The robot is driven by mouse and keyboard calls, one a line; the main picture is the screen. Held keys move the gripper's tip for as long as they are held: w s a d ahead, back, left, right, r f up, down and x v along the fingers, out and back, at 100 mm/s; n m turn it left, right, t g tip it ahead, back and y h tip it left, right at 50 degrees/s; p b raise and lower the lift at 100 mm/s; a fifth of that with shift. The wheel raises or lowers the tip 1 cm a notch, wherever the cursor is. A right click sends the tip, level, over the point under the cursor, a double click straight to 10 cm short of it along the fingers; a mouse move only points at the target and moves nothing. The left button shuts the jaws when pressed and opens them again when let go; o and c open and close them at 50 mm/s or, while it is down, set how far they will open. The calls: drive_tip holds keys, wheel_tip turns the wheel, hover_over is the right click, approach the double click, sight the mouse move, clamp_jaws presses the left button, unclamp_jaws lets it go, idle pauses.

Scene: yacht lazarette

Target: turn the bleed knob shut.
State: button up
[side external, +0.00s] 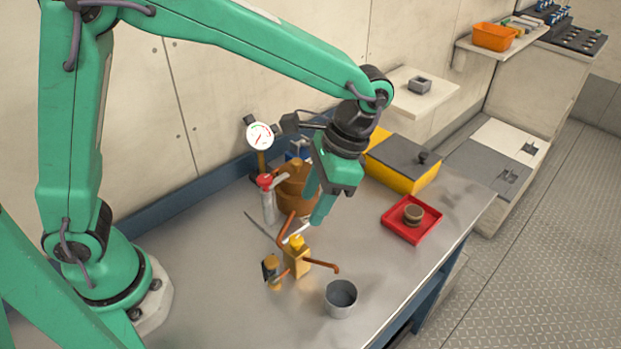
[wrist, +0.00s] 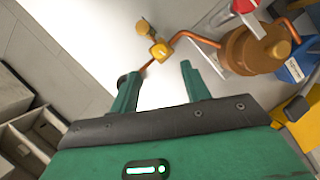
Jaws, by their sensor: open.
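A small brass valve block (side external: 296,262) stands on the metal bench with a yellow knob (side external: 297,241) on top and copper pipes running from it. I take this knob as the bleed knob; its turn angle cannot be read. In the wrist view the yellow knob (wrist: 160,51) lies just beyond and between my fingertips. My gripper (side external: 312,213) is open and empty, above and to the upper right of the knob, pointing down; it also shows in the wrist view (wrist: 158,72). A brass fitting (side external: 273,272) with a dark end sits left of the block.
A grey cup (side external: 340,300) stands right of the block. A large brass cylinder (side external: 290,196), a red-topped clear cylinder (side external: 268,205) and a gauge (side external: 260,136) stand behind. A red tray (side external: 400,231) and yellow box (side external: 390,175) are farther right. The bench front is clear.

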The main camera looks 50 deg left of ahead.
sight(297, 239)
drive_tip(key=shift+d+f, duration=0.2)
drive_tip(key=shift+d, duration=0.05)
drive_tip(key=shift+f, duration=0.15)
drive_tip(key=shift+a+x, duration=0.2)
drive_tip(key=shift+x, duration=3.55)
drive_tip(key=shift+s, duration=0.1)
drive_tip(key=c, duration=1)
